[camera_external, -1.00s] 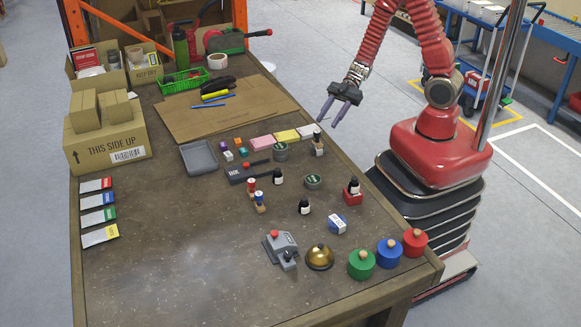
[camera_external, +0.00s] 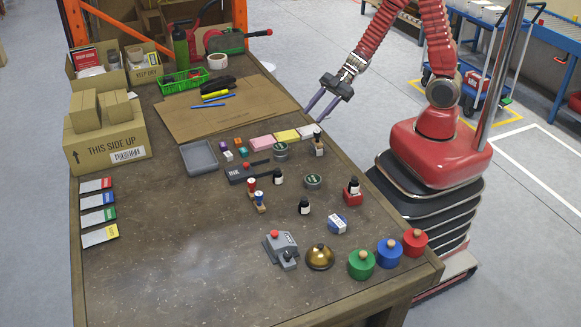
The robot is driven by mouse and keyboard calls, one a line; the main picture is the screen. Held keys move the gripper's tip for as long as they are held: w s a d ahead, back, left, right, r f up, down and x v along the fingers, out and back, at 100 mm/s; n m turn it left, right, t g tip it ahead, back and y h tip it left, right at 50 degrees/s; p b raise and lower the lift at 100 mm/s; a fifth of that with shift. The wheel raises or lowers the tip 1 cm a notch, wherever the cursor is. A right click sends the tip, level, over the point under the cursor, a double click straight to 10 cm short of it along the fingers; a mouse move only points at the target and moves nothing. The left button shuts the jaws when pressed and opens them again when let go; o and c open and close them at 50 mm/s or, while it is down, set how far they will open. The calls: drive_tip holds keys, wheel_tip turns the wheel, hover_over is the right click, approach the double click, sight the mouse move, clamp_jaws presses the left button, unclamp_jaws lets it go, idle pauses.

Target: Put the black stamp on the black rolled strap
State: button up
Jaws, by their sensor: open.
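The black stamp, with a dark handle and a light wooden base (camera_external: 319,149), appears to stand upright near the table's right edge. A dark bundle (camera_external: 214,86), which looks like the black rolled strap, lies on the cardboard sheet at the back; its exact shape is too small to tell. My gripper (camera_external: 312,117) is open and empty, its fingers pointing down and left. In the picture its tips are just above the stamp's handle; I cannot tell the exact gap.
A dark round tin (camera_external: 280,152) and yellow and pink pads (camera_external: 286,136) stand close to the stamp. A yellow marker (camera_external: 214,95) lies beside the dark bundle. Dark bottles (camera_external: 304,208) and red and blue stamps (camera_external: 259,203) stand nearer. The table's left front is clear.

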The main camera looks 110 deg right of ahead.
wheel_tip(320, 180, up, 13)
drive_tip(key=w+m+g+h, duration=0.1)
drive_tip(key=w+m+h, duration=0.1)
drive_tip(key=m+h, duration=0.35)
drive_tip(key=s+a+r+g+y, duration=0.1)
drive_tip(key=s+a+r+g, duration=0.1)
drive_tip(key=s+a, duration=0.6)
drive_tip(key=s+a+r+g+y, duration=0.1)
drive_tip(key=s+a+r+g, duration=0.1)
drive_tip(key=s+a, duration=0.5)
drive_tip(key=a, duration=0.4)
drive_tip(key=shift+s+a+r, duration=0.25)
drive_tip(key=shift+s+r, duration=0.1)
drive_tip(key=shift+s, duration=0.05)
